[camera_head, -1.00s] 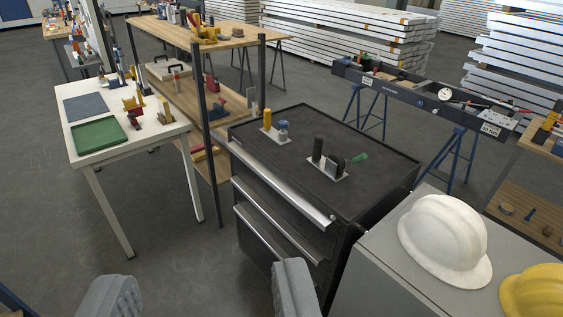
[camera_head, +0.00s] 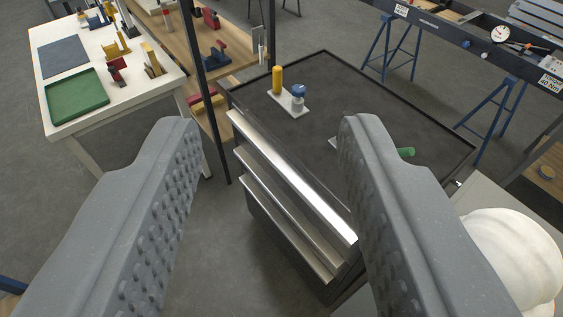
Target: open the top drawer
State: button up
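A dark drawer cabinet (camera_head: 345,105) stands right of the middle, with a black top. Its front shows several stacked drawers with long silver handle edges. The top drawer (camera_head: 290,172) has the uppermost silver handle, and it looks closed. My gripper (camera_head: 270,135) is open, its two grey textured fingers wide apart, with nothing between them touching.
On the cabinet top are a yellow cylinder (camera_head: 277,80) and a blue-topped piece (camera_head: 298,93) on a plate. A white table with a green tray (camera_head: 77,96) is at left. A white helmet (camera_head: 510,258) sits right. Blue-legged trestles (camera_head: 400,50) stand behind.

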aim_at(278, 172)
jog(key=shift+a, duration=0.1)
jog(key=w+a+f+n+b, duration=0.35)
jog(key=w+f+n, duration=0.25)
jog(key=w+f, duration=1.45)
jog(key=w+d+f+n+t+h+b, duration=0.1)
jog(key=w+f+n+b, duration=0.3)
jog(key=f, duration=1.2)
jog(key=w+d+f+n+t+h+p, duration=0.15)
jog(key=f+n, duration=0.45)
jog(key=f, duration=1.1)
jog(key=shift+w+d+r+b, duration=0.1)
jog(key=shift+w+d+b, duration=0.35)
jog(key=shift+w, duration=1.75)
jog(key=shift+w+d+f+b, duration=0.1)
jog(key=shift+w+b, duration=0.6)
jog(key=shift+w, duration=1.5)
jog(key=shift+w+d+r+b, duration=0.1)
jog(key=shift+w+d+b, duration=0.35)
jog(key=shift+w, duration=1.75)
jog(key=shift+a, duration=0.15)
